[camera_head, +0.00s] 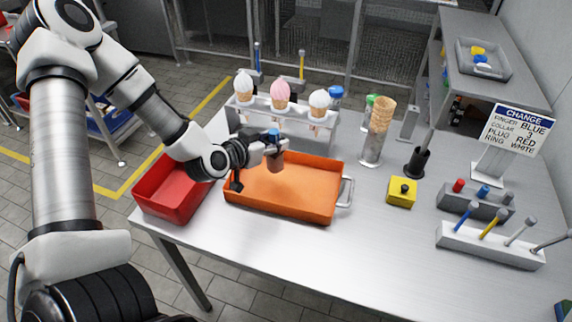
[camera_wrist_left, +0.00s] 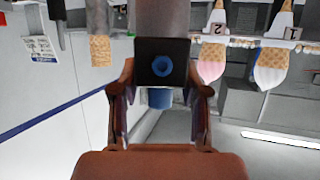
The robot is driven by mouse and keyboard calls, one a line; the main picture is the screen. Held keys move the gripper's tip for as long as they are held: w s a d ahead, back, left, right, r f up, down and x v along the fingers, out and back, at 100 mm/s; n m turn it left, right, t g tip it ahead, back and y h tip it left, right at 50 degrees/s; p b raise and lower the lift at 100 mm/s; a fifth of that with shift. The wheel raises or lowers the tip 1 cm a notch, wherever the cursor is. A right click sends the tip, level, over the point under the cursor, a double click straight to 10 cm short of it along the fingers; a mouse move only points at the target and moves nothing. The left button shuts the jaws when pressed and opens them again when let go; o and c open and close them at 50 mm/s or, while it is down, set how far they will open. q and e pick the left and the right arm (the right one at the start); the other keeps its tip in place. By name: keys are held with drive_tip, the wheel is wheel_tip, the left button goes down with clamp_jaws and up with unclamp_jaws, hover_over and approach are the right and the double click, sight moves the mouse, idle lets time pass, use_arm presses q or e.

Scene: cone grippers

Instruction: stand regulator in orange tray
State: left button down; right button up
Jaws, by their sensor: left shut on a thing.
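My left gripper (camera_head: 272,149) is shut on the regulator, with its fingers on either side of it. The regulator (camera_head: 275,162) has a blue cap on top, a dark middle and a greyish-brown lower body. It looks roughly upright. In the left wrist view, which appears upside down, the regulator's black block (camera_wrist_left: 175,46) carries a blue ring, between the brown fingers. The orange tray (camera_head: 290,200) lies on the table and looks empty. The regulator appears over its back part; the exact height is hard to tell. My right gripper is not in view.
A red tray (camera_head: 172,190) stands left of the orange one. Behind is a rack (camera_head: 262,118) with ice-cream cones. Right are a cone stack (camera_head: 382,116), a yellow block (camera_head: 401,196), tool holders (camera_head: 490,246) and a sign (camera_head: 517,130). The front middle table is clear.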

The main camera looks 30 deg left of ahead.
sight(269, 161)
use_arm(q)
drive_tip(key=f, duration=0.4)
drive_tip(key=f+b, duration=0.1)
drive_tip(key=f, duration=0.2)
drive_tip(key=shift+w, duration=0.25)
drive_tip(key=shift+s+r, duration=0.2)
drive_tip(key=shift+r, duration=0.05)
drive_tip(key=shift+f, duration=0.1)
drive_tip(key=c, duration=0.6)
unclamp_jaws()
drive_tip(key=shift+w+f, duration=0.1)
